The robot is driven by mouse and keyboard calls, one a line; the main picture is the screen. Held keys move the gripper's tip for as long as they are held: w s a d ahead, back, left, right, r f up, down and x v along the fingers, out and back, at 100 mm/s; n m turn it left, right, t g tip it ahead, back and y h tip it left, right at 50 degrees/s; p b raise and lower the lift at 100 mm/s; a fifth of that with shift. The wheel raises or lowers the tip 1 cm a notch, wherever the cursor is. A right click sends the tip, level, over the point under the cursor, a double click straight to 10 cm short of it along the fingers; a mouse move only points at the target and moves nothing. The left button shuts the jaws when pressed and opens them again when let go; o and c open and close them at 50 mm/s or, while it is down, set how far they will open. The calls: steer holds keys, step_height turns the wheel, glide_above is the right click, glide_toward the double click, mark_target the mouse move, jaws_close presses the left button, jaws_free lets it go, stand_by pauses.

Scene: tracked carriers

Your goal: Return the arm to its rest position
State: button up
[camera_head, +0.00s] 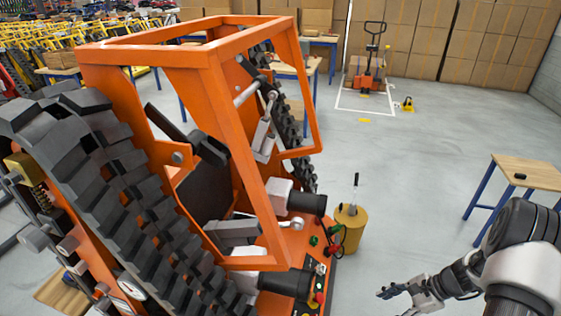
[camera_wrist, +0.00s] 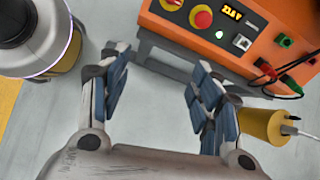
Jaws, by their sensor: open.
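My gripper (camera_head: 398,299) shows at the bottom right of the head view, at the end of my arm, low and to the right of the orange tracked carrier (camera_head: 205,60). Nothing is held. The carrier's orange control panel (camera_wrist: 222,22) is beyond the fingers at the upper right, apart from them. It has red buttons, a lit display and a green light.
A yellow cylinder (camera_head: 350,230) stands beside the carrier; it also shows near the right finger (camera_wrist: 262,122). Red, green and black cables (camera_wrist: 285,76) plug into the panel. A wooden table (camera_head: 528,172) stands at right. A pallet jack (camera_head: 368,70) stands behind. The middle floor is clear.

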steer(key=s+a+r+n+h, duration=0.15)
steer(key=a+r+n, duration=0.3)
steer(key=r, duration=0.75)
steer(key=s+a+r+n+h, duration=0.15)
steer(key=a+r+n, duration=0.3)
steer(key=r, duration=0.75)
steer(key=s+a+r+n+t+h, duration=0.1)
steer(key=s+a+r+n, duration=0.3)
steer(key=s, duration=0.4)
steer(key=s+a+r+n+t+h, duration=0.2)
steer(key=s+a+r+n+h, duration=0.1)
steer(key=s+r, duration=0.4)
steer(key=s+a+n, duration=0.1)
steer(key=n, duration=0.1)
steer(key=shift+s+a+r+n, duration=0.2)
steer(key=shift+s+a+n, duration=0.1)
steer(key=shift+a+n, duration=0.1)
